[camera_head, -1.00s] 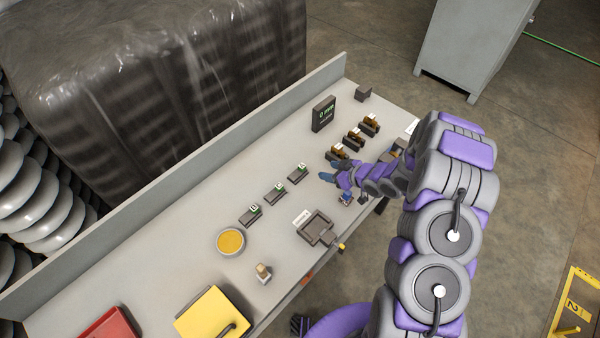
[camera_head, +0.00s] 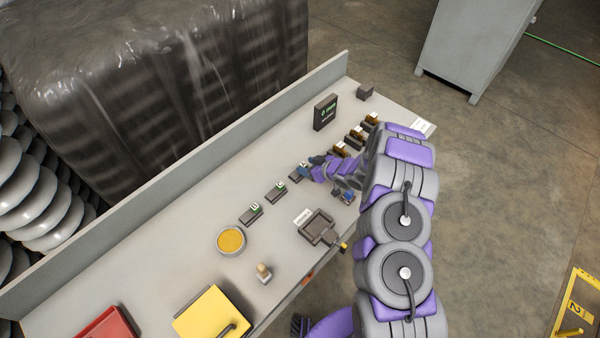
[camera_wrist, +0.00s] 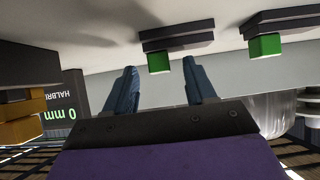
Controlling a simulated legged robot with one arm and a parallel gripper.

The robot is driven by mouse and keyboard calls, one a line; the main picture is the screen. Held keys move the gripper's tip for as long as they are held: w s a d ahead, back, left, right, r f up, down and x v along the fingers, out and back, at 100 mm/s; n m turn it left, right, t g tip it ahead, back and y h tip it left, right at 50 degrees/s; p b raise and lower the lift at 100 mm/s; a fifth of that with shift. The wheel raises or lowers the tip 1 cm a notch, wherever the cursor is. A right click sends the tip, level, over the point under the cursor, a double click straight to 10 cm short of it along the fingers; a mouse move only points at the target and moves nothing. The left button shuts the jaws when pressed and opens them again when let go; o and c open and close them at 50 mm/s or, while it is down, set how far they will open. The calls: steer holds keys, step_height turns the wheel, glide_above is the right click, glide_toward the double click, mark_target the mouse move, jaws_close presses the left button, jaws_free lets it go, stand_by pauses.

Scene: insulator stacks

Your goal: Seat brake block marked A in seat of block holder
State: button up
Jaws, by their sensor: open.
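Three dark blocks with green-and-white tags stand in a row on the bench: a near one (camera_head: 250,214), a middle one (camera_head: 276,193) and a far one (camera_head: 295,174). I cannot read which is marked A. My gripper (camera_head: 306,166) is at the far block and partly covers it. In the wrist view, my gripper (camera_wrist: 161,88) is open, with its blue fingers apart and nothing held. One green-tagged block (camera_wrist: 176,39) shows beyond the gap between the fingers, another (camera_wrist: 285,27) to the right. The grey tray-like block holder (camera_head: 318,227), with a yellow-tipped handle, stands nearer the front edge; its recess looks empty.
Several brown-topped blocks (camera_head: 357,134) stand farther right, partly behind my arm. A dark display (camera_head: 324,113) stands near the back wall. A yellow-filled dish (camera_head: 231,240), a small peg-like piece (camera_head: 264,272), a yellow case (camera_head: 212,314) and a red case (camera_head: 108,325) lie left.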

steer(key=shift+w+a+f, duration=0.2)
steer(key=shift+a+f, duration=0.05)
steer(key=shift+a, duration=0.05)
steer(key=shift+d, duration=0.1)
jaws_close()
